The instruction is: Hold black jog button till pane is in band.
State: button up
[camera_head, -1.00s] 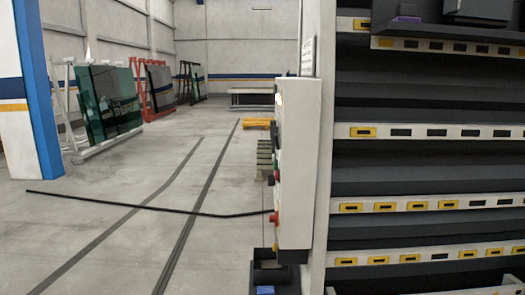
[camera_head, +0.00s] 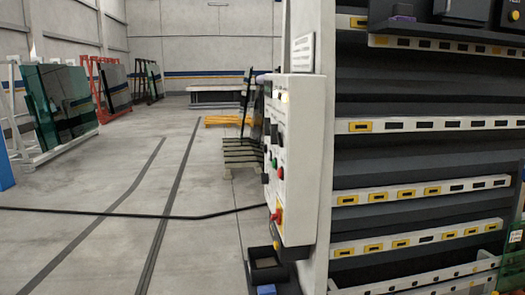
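The white control box (camera_head: 302,150) is mounted on the side of the washer's upright and is seen at a slant. Its face carries several small controls, including a dark button (camera_head: 274,133), a green button (camera_head: 275,162), a red button (camera_head: 281,173) and a red knob on yellow (camera_head: 278,215). Which dark control is the jog button I cannot tell. A greenish see-through pane edge (camera_head: 513,248) shows at the lower right, cut off by the picture. No band marking can be made out. My gripper is not in view.
The washer (camera_head: 420,170) fills the right with dark bars and white strips bearing yellow and black marks. Glass racks (camera_head: 62,110) stand at the back left. A black cable (camera_head: 130,213) crosses the open floor. A dark bin (camera_head: 268,265) sits below the box.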

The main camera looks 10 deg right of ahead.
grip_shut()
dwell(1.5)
